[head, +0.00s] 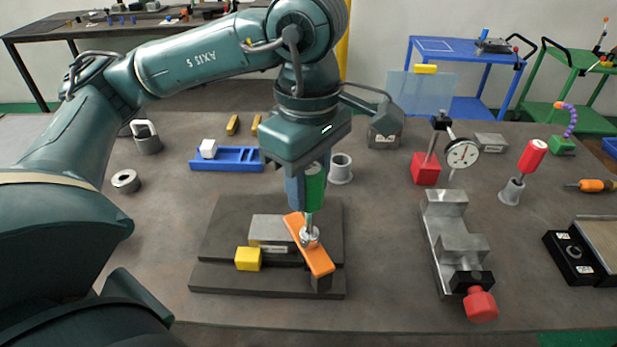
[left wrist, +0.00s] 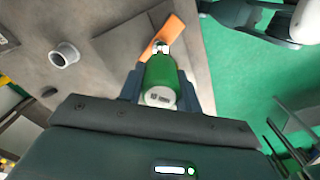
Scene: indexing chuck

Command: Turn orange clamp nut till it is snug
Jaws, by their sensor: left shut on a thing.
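My left gripper (head: 306,194) points down and is shut on the green handle (head: 316,186) of an upright driver tool. In the left wrist view the green handle (left wrist: 161,78) sits between the dark fingers. The tool's metal shaft runs down to the silver nut (head: 309,238) on the orange clamp (head: 321,264). The tool's end hides part of the nut, so I cannot tell how it is seated. The orange clamp lies diagonally over the right end of a grey block (head: 268,229). My right gripper is not in view.
The dark stepped base (head: 215,277) carries the block and a yellow block (head: 248,259). A dial gauge (head: 462,153) on a red stand and a steel vise (head: 445,215) are to the right. A blue tray (head: 240,160) is behind left. The table's front left is clear.

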